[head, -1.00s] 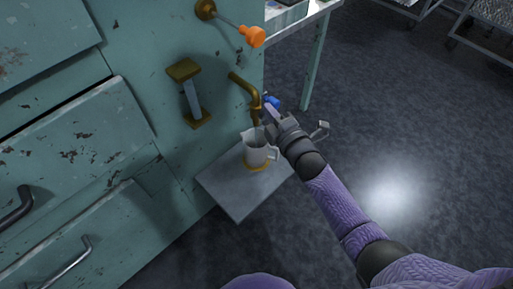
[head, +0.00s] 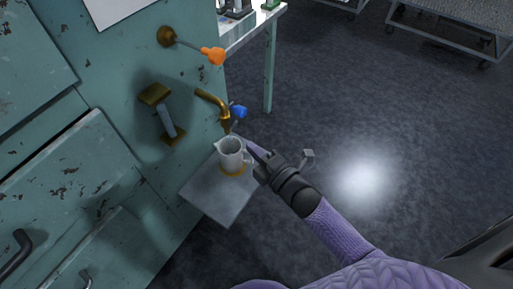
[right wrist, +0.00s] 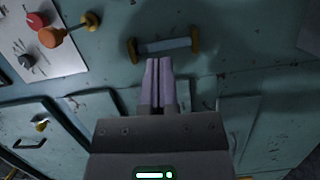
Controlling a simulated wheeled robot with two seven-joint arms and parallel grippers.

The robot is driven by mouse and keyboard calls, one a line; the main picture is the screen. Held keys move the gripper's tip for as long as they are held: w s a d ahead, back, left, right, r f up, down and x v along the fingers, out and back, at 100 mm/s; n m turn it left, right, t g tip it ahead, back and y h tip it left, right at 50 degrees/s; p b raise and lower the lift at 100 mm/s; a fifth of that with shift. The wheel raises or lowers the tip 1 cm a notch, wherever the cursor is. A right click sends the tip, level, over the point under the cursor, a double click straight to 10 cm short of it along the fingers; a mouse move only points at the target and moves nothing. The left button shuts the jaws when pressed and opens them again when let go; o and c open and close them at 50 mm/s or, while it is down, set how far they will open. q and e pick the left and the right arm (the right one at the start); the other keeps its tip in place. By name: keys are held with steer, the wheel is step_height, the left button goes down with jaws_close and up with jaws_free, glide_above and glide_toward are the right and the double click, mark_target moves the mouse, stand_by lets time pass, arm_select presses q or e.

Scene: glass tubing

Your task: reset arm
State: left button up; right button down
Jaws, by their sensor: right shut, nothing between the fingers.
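My right gripper (head: 259,156) is shut and empty. In the head view it is beside a pale jug (head: 232,155), on the jug's right, close to its handle; I cannot tell whether they touch. In the right wrist view the two fingers (right wrist: 160,66) are together with nothing between them. The jug stands upright on a grey shelf (head: 208,196), under a brass tap (head: 212,101) with a blue knob (head: 238,112). My left gripper is not in view.
A teal cabinet (head: 85,60) with drawers and handles fills the left. An orange-tipped lever (head: 213,56) sticks out above the tap, and a brass-ended bar handle (head: 166,117) is left of it. A table (head: 262,32) and a cart (head: 450,15) stand behind. The floor to the right is clear.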

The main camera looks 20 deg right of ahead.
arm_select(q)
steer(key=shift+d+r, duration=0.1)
arm_select(e)
steer(key=shift+s+d, duration=0.15)
steer(key=shift+s, duration=0.25)
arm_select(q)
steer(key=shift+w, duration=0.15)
arm_select(e)
steer(key=s+d+f+m+g+h+p, duration=0.1)
steer(key=s+d+f+m+g+h, duration=0.3)
steer(key=s+f, duration=0.5)
steer(key=s+d+f+m+g+h, duration=0.1)
steer(key=s+f+m+g, duration=0.4)
steer(key=s+f+m, duration=0.45)
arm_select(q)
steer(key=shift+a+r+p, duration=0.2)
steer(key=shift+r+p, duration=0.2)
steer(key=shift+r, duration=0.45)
arm_select(e)
steer(key=s+d+f+m+g+h, duration=0.1)
steer(key=s+f+g, duration=0.3)
steer(key=s, duration=0.7)
steer(key=s+d+f+m+g, duration=0.2)
steer(key=s+f+m+g, duration=0.1)
steer(key=s, duration=0.9)
steer(key=shift+s+f+m+g+h, duration=0.2)
steer(key=shift+f+m+g+h, duration=0.2)
steer(key=shift+m+g, duration=0.25)
